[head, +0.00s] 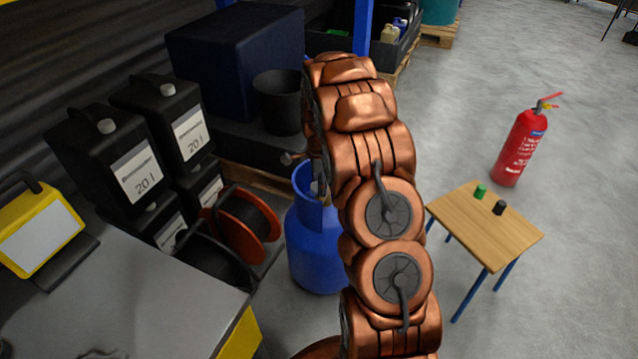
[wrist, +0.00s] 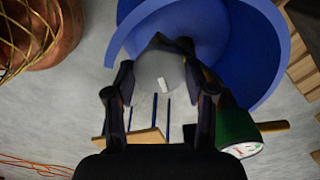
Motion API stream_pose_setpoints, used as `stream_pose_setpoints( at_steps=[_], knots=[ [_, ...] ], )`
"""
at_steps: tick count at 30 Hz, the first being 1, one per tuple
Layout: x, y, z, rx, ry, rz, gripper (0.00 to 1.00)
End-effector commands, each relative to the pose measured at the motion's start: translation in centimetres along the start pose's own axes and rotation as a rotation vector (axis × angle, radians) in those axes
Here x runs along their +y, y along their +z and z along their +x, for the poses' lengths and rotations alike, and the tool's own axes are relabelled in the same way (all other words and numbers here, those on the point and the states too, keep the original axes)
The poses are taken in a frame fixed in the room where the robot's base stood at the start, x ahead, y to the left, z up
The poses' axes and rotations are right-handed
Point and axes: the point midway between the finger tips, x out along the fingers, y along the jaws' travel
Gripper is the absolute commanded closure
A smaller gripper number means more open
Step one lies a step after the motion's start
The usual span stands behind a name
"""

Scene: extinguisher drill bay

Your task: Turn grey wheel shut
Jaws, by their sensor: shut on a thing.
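The grey wheel (wrist: 160,72) shows in the wrist view as a small rounded grey knob with a white mark on it. My gripper (wrist: 157,62) is shut on it, one finger on each side. Behind it is the blue gas cylinder (wrist: 215,30) with its curved blue collar. In the head view the blue cylinder (head: 315,245) stands upright on the floor. My copper arm hides the wheel, my gripper and part of the cylinder there.
A green part with a white marked face (wrist: 237,130) sits close to my right finger. Black canisters (head: 135,165), an orange reel (head: 240,225) and a grey worktop (head: 150,300) lie left. A small wooden table (head: 485,235) and a red extinguisher (head: 520,150) stand right.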

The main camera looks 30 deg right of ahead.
Motion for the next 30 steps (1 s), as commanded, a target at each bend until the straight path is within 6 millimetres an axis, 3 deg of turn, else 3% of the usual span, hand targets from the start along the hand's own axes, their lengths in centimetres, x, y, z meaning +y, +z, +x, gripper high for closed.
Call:
stream_pose_setpoints(
  at_steps=[4,5,12,23,30],
  knots=[
    [-0.1,0.0,-0.1,-0.001,-0.003,0.002,0.81],
    [-0.1,0.0,-0.1,-0.001,-0.003,0.002,0.44],
    [-0.1,0.0,-0.1,-0.001,-0.002,0.001,0.21],
    [-0.1,0.0,-0.4,-0.001,-0.002,0.0,0.21],
    [-0.1,0.0,-3.5,0.0,-0.003,0.0,0.21]
  ],
)
